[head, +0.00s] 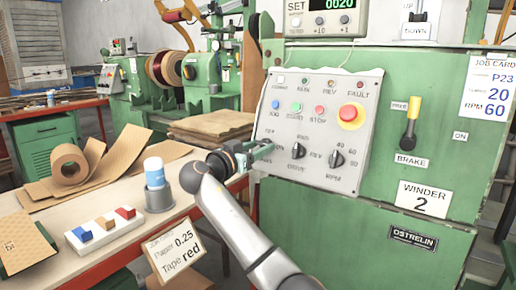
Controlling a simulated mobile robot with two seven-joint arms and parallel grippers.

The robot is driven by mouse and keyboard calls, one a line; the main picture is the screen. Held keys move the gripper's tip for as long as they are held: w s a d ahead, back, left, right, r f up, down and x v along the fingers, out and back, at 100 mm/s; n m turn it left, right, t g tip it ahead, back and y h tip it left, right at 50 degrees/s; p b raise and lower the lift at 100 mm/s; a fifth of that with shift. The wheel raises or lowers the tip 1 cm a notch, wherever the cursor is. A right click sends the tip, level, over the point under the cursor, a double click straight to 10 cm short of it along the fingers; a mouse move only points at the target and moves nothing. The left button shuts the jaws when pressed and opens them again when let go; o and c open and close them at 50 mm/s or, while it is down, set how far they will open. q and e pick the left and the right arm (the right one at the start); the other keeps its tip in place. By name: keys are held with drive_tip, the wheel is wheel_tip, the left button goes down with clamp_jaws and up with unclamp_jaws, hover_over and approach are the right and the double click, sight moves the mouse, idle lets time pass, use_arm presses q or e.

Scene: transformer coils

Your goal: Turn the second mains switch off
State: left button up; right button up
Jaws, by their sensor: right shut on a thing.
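The grey control panel (322,120) is on the green winder cabinet marked Winder 2. My right gripper (262,148) is at the panel's lower left edge, its arm coming up from below. Its fingers are shut at the spot left of the two black rotary knobs, on what appears to be the mains switch; the gripper mostly hides it, so I cannot read its position. The middle knob (297,150) and the right knob (336,159) are uncovered. My left gripper is not in view.
A red emergency button (349,113) and smaller buttons sit above the knobs. A yellow-topped brake lever (411,120) is to the right. On the bench at left are a blue-white can (154,172), a paper roll (69,163) and a block tray (104,229). Another winder stands behind.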

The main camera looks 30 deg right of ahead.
clamp_jaws()
